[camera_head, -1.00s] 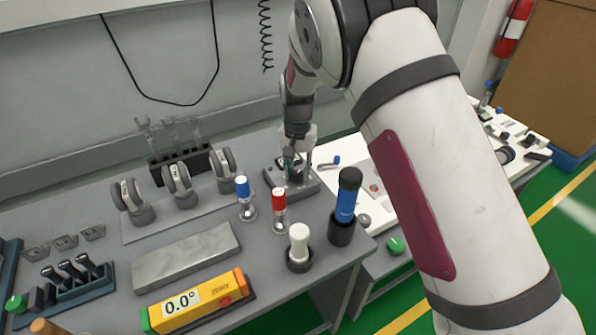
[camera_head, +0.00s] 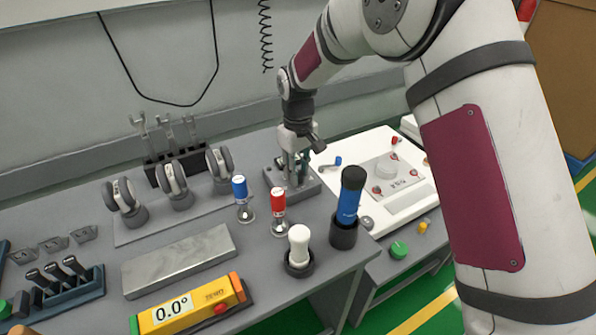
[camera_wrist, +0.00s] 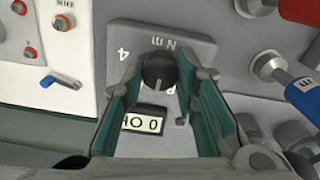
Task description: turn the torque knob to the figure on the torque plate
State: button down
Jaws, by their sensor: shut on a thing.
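The dark torque knob (camera_wrist: 160,72) with a pale pointer line stands on a grey plate (camera_wrist: 203,48), between my gripper's two teal-lined fingers. My gripper (camera_wrist: 160,80) is shut on the knob. The plate bears "N m" and a "4", partly around the knob; other lettering is hidden by the knob and fingers. A small window (camera_wrist: 144,123) below the knob shows digits that look like "10 0", partly cut off. In the head view my gripper (camera_head: 294,160) points down at the grey torque block (camera_head: 312,188); the knob is hidden there.
A white panel (camera_head: 405,205) lies right of the block. A yellow meter reading 0.0° (camera_head: 190,305) lies at the front.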

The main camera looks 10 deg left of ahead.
jog(key=n+b, duration=0.1)
jog(key=n, duration=0.4)
jog(key=shift+n, duration=0.3)
dwell(0.5)
jog(key=c, duration=1.2)
grip_release()
jog(key=shift+c, duration=0.2)
notch_tip(320, 180, up, 12)
